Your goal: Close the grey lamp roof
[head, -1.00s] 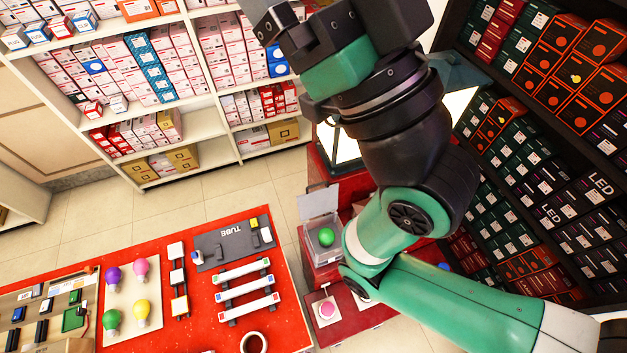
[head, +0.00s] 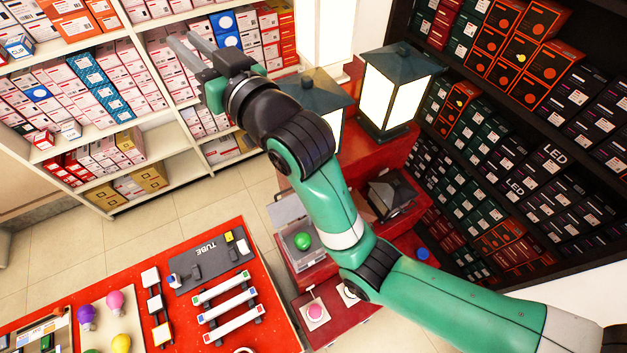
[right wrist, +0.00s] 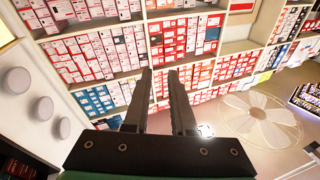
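The nearer lantern's grey-green roof (head: 318,92) is partly hidden by my right arm; the farther lantern's roof (head: 402,64) sits above lit white panels. A dark grey pyramid-shaped piece (head: 390,194) lies on the stand; I cannot tell which of these is the task's lamp roof. My right gripper (head: 182,42) points up and left in front of the shelves, left of the nearer lantern and apart from it. Its fingers are spread and empty, as the right wrist view (right wrist: 160,74) also shows. My left gripper is out of view.
A clear box (head: 290,240) with a green ball and a pink button (head: 315,311) are on the red stand. A red table (head: 262,320) with bulbs and tubes is at lower left. Box-filled shelves (head: 165,150) are behind; a dark rack (head: 500,140) stands on the right.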

